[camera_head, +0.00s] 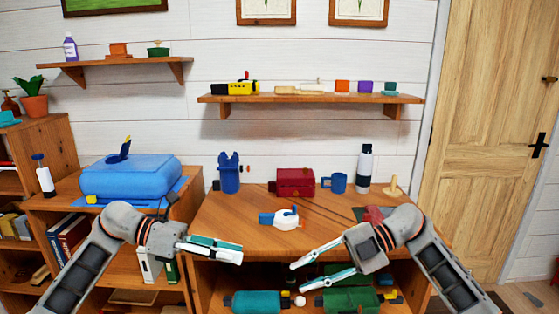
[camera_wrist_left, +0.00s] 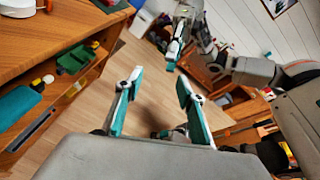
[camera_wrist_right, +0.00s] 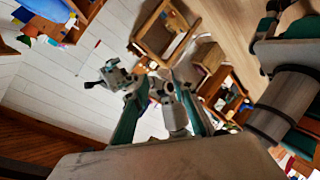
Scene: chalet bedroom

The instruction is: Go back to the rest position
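My left gripper (camera_head: 228,250) is in front of the cabinet's front edge in the head view, pointing right. In the left wrist view its two fingers (camera_wrist_left: 160,82) stand apart with nothing between them. My right gripper (camera_head: 298,278) is in front of the cabinet's open shelf, pointing left. Its fingers are spread and empty, and they also show apart in the right wrist view (camera_wrist_right: 157,92). Both grippers are clear of each other and hold nothing.
The wooden cabinet top (camera_head: 235,218) bears a white and blue object (camera_head: 286,220), a red box (camera_head: 295,182), a blue mug (camera_head: 335,183) and a bottle (camera_head: 364,168). A blue case (camera_head: 130,176) lies at left. Teal (camera_head: 255,301) and green objects fill the lower shelf.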

